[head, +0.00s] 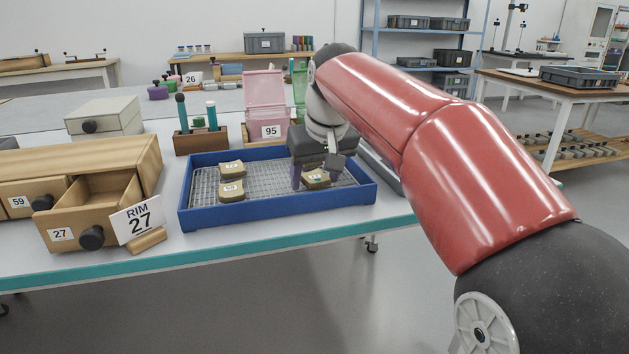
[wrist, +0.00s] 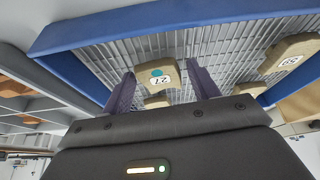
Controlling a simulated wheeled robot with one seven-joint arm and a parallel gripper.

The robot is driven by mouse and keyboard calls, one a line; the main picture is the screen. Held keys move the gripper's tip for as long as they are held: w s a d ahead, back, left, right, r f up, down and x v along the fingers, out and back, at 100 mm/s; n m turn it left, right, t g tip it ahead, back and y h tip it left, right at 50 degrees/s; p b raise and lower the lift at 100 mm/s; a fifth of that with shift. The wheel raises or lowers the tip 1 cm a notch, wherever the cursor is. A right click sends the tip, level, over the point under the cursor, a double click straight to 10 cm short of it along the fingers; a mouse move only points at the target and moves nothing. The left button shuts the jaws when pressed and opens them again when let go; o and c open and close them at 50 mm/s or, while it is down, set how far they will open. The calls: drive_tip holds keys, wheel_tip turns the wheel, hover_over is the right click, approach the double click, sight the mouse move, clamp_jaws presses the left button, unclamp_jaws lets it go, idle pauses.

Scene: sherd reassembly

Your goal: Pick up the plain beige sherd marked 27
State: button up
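A beige sherd (head: 316,181) lies on the wire mesh of the blue tray (head: 275,207), at its right part. In the wrist view this sherd (wrist: 154,67) shows a teal dot and a white label that appears upside down and seems to read 27. My gripper (head: 312,174) is low over it, pointing down. In the wrist view the two purple fingers of my gripper (wrist: 159,73) stand apart, one on each side of the sherd, with slight gaps. Two other beige labelled sherds, a rear one (head: 231,168) and a front one (head: 231,188), lie in the tray's left part.
An open wooden drawer (head: 92,205) labelled 27 stands left of the tray, with a RIM 27 card (head: 138,218) in front. A pink box (head: 264,95) marked 95 and a wooden tube holder (head: 200,142) stand behind the tray.

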drive_tip(key=c, duration=0.8)
